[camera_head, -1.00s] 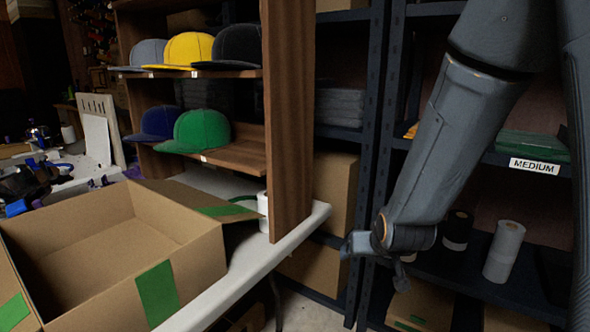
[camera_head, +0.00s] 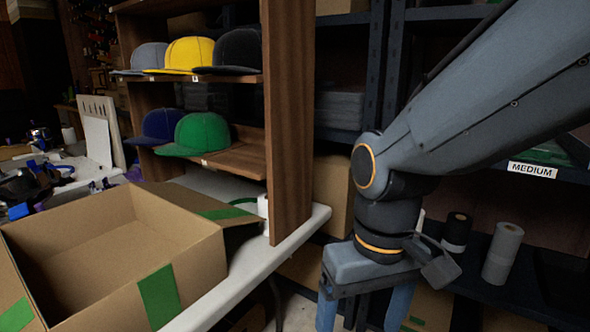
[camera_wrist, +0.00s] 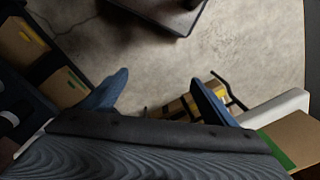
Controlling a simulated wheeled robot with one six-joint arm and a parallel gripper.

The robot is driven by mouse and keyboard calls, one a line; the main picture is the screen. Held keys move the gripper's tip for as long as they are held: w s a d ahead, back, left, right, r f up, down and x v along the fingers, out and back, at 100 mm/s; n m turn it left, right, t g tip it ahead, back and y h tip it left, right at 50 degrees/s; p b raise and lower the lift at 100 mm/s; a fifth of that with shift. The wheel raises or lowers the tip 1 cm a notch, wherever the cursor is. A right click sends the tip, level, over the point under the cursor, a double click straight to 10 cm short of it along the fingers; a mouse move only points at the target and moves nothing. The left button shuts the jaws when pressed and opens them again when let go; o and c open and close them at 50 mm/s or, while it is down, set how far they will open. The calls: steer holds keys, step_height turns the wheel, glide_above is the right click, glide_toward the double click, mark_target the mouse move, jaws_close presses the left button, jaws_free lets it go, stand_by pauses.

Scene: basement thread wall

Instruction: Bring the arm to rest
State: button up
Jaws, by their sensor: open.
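My gripper (camera_head: 362,308) hangs at the lower middle right of the head view, pointing down, in front of the dark shelving and to the right of the white table's edge. Its two blue-grey fingers are spread with nothing between them. In the wrist view, the fingers of my gripper (camera_wrist: 160,88) stand apart over bare concrete floor. My arm runs from the upper right of the head view down to the wrist.
An open cardboard box (camera_head: 110,250) stands on the white table (camera_head: 225,290). A wooden rack (camera_head: 288,120) holds several caps, including a green cap (camera_head: 197,133). Rolls (camera_head: 502,252) sit on the dark shelf at right. Concrete floor (camera_wrist: 225,40) is clear below my gripper.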

steer(key=d+r+m+p, duration=0.3)
steer(key=d+r+p, duration=0.6)
steer(key=p, duration=1)
step_height(320, 180, up, 3)
steer(key=shift+d+f+h, duration=0.2)
steer(key=shift+d+h, duration=0.1)
steer(key=shift+d, duration=0.1)
